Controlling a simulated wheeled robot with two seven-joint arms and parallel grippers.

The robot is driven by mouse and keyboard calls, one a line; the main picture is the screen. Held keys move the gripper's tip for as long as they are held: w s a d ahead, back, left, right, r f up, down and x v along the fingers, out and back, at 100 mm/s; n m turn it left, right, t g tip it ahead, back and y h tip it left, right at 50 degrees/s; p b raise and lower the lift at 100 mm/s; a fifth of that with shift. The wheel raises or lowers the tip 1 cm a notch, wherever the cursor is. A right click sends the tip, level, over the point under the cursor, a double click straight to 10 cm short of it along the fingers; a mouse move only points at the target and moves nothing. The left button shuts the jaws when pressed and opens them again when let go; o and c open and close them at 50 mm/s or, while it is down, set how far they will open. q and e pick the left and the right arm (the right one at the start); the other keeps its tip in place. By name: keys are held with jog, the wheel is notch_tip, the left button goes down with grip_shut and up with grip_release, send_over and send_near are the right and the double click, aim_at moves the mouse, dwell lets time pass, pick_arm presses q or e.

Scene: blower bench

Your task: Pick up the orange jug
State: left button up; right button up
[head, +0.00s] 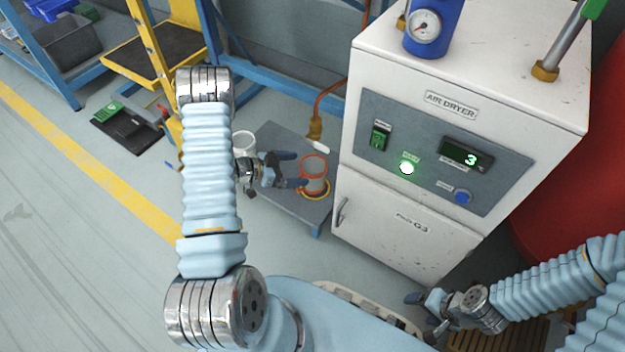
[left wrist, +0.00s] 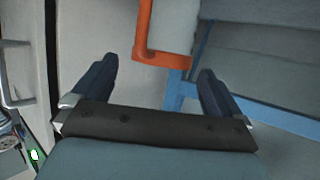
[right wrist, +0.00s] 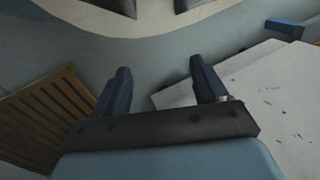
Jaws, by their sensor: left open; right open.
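The orange jug (head: 314,174) stands upright on a low grey stand (head: 283,134) left of the air dryer; its rim shows orange and its inside greyish. My left gripper (head: 288,171) is open just left of it, with the fingers pointing towards it. In the left wrist view, the jug's orange edge (left wrist: 146,35) is between and beyond the open fingers (left wrist: 157,70), and nothing is gripped. Only part of the jug shows there. My right gripper (head: 426,313) is open and empty, low in front of the dryer; its open fingers show in the right wrist view (right wrist: 160,68).
A white container (head: 244,143) stands on the stand behind my left wrist. The white air dryer (head: 400,222) stands close on the right. An orange hose (head: 326,98) hangs behind. A slatted wooden pallet (right wrist: 40,120) is beside my right gripper.

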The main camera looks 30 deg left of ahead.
aim_at(324, 166)
pick_arm(q)
jog(key=b+x, duration=0.1)
jog(key=x, duration=0.5)
jog(key=shift+w+a, duration=0.1)
jog(key=shift+w, duration=0.1)
jog(key=shift+r, duration=0.1)
jog(key=shift+c, duration=0.3)
jog(key=c, duration=1.2)
